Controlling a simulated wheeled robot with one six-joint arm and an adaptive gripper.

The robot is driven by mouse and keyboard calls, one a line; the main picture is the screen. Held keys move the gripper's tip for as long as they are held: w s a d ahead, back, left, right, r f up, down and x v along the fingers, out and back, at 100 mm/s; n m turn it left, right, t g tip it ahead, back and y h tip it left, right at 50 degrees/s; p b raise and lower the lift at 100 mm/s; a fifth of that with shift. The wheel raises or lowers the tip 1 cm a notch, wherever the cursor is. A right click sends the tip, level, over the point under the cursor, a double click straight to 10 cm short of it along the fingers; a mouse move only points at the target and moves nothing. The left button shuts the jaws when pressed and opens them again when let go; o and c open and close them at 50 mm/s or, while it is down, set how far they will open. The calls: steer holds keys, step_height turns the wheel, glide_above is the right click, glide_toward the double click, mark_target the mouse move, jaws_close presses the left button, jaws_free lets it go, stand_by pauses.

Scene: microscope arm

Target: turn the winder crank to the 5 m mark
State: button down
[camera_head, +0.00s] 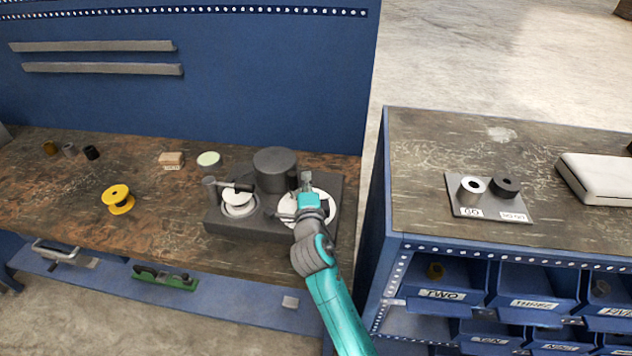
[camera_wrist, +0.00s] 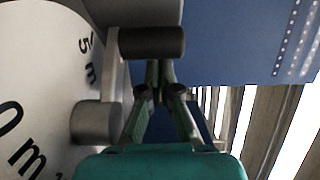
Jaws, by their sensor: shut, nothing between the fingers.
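The winder (camera_head: 222,228) is a dark grey base on the wooden bench, with a large dark drum and two white discs. My gripper (camera_head: 306,176) is over the right disc (camera_head: 288,212) and partly hides it. In the wrist view that white dial (camera_wrist: 40,75) shows a "5 m" mark at its upper edge and another mark, partly cut off, lower left. The crank there has a grey bar (camera_wrist: 113,70), a grey round hub (camera_wrist: 92,123) and a dark handle (camera_wrist: 155,42). My gripper (camera_wrist: 157,72) is shut and empty, with its fingertips close to the handle; I cannot tell whether they touch.
A second white disc (camera_head: 239,205) with a dark-handled lever is on the winder's left. A yellow spool (camera_head: 118,199), a small box (camera_head: 171,160) and a round pale-topped tin (camera_head: 209,161) stand left. A blue back panel (camera_head: 250,80) rises behind. Another bench (camera_head: 440,150) stands right.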

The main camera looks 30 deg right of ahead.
steer(key=shift+a, duration=0.5)
steer(key=shift+a, duration=0.6)
